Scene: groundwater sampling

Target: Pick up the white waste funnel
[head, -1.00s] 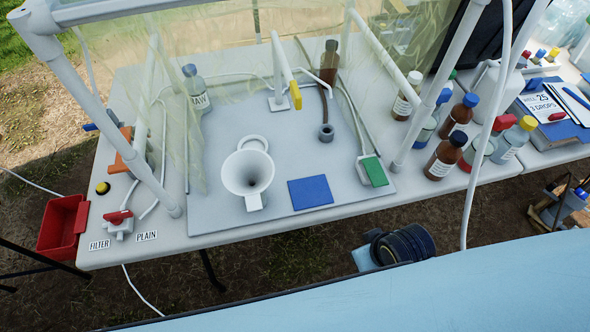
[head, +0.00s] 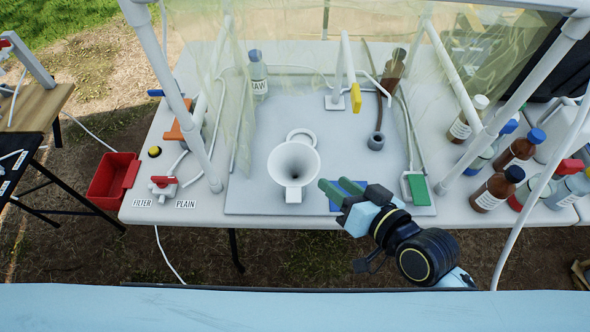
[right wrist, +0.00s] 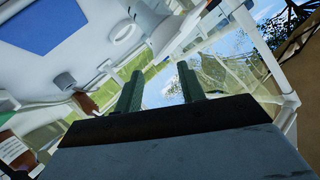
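The white waste funnel (head: 293,165) stands upright on the grey tray (head: 250,195), with its wide mouth up, a tab at its front and a ring behind it. My right gripper (head: 333,184) is just to the right of the funnel, above the blue pad (head: 333,205) and apart from the funnel. Its two green fingers are spread with nothing between them, as the right wrist view (right wrist: 160,72) also shows. A white part that seems to be the funnel (right wrist: 172,32) lies beyond the fingertips there. My left gripper is not in view.
A green pad (head: 418,190) and a grey ring-like stand (head: 376,141) are right of the funnel. A RAW bottle (head: 258,75) stands behind. White frame posts (head: 455,140) and clear sheeting surround the tray. Brown bottles (head: 497,188) stand at the right; a red bin (head: 113,177) is at the left.

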